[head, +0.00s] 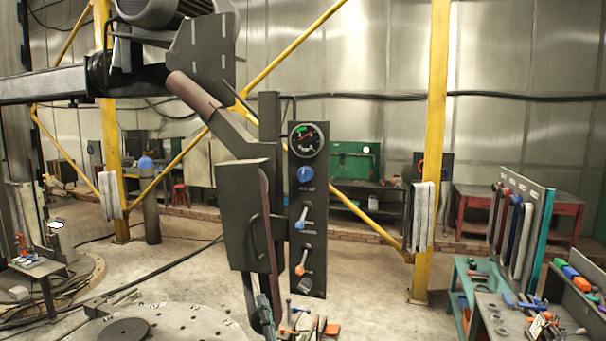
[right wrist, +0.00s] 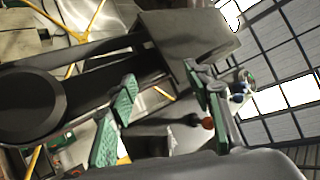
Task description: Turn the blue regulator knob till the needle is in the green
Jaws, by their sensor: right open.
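A dark upright panel (head: 318,190) hangs on the boom column, with a round black gauge (head: 308,140) at its top. A green band shows at the gauge's upper left; the needle is too small to read surely. The blue regulator knob (head: 306,174) sits just below the gauge. The knob seems to show there, small, beside the right finger (right wrist: 238,98). My left gripper is not seen.
A blue-tipped lever (head: 302,218) and an orange-tipped lever (head: 301,264) stick out below the knob. A dark box (head: 240,215) with a handle stands left of the panel. A round metal plate (head: 190,322) lies front left. A tool bench (head: 500,315) stands at right.

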